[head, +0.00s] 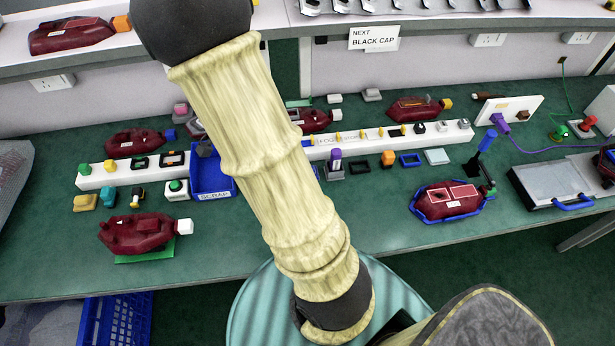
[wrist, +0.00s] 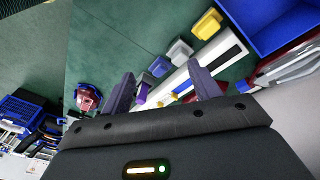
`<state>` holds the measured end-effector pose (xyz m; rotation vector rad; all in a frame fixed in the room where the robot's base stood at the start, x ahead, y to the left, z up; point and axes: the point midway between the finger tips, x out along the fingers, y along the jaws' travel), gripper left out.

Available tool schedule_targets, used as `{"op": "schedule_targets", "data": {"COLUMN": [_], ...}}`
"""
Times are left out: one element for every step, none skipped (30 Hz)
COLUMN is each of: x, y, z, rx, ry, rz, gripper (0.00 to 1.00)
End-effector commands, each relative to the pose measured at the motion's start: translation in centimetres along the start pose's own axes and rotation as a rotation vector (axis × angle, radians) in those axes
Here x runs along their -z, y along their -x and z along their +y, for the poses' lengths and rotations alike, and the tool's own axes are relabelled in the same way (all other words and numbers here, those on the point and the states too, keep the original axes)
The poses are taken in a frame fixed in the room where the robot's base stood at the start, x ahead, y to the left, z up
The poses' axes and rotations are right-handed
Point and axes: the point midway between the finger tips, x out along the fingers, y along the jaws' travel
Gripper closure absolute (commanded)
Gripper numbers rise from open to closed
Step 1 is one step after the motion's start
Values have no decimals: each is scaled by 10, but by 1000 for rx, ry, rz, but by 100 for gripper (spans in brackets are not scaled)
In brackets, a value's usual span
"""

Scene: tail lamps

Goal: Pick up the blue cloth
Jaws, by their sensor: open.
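I cannot make out a blue cloth for certain in either view. The blue things I can tell are a blue bin marked SCRAP (head: 211,178), a small blue frame (head: 410,160), a blue rim around a red lamp (head: 450,200) and a blue crate (head: 115,322). My arm crosses the middle of the head view and hides part of the bench behind it. My gripper (wrist: 160,70) shows in the wrist view with its two fingers apart and nothing seen between them. In the head view I cannot make out its fingers.
The green bench (head: 350,230) carries several dark red lamps, such as one at the front left (head: 135,232), and a long white rail (head: 430,134) with small parts. A white-topped box (head: 548,182) stands at the right. The bench's front middle is mostly clear.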

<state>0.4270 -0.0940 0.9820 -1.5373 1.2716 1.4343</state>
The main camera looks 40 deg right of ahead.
Motion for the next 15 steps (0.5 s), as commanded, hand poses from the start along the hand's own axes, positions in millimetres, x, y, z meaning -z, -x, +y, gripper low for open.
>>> {"op": "schedule_targets", "data": {"x": [9, 15, 22, 28, 34, 42, 47, 53, 59, 63, 67, 71, 74, 76, 78], "y": [-16, -22, -29, -34, -39, -46, -50, -53, -58, -60, -62, -64, -65, -65, -66], "z": [-5, -7, -9, -11, -12, -14, -16, -17, -18, -19, -20, -21, -21, -21, -22], "rx": [-37, -56, -82, -97, -115, -134, -147, -157, -170, -175, -180, -185, -187, -188, -188], "ry": [-98, -160, -243, -306, -369, -451, -510, -566, -635, -679, -720, -765, -792, -813, -834], "rz": [22, 37, 60, 79, 100, 131, 155, 179, 210, 232, 252, 274, 287, 298, 308], "gripper": [38, 38, 38, 38, 38, 38, 38, 38, 38, 38, 38, 38, 38, 38, 38]}}
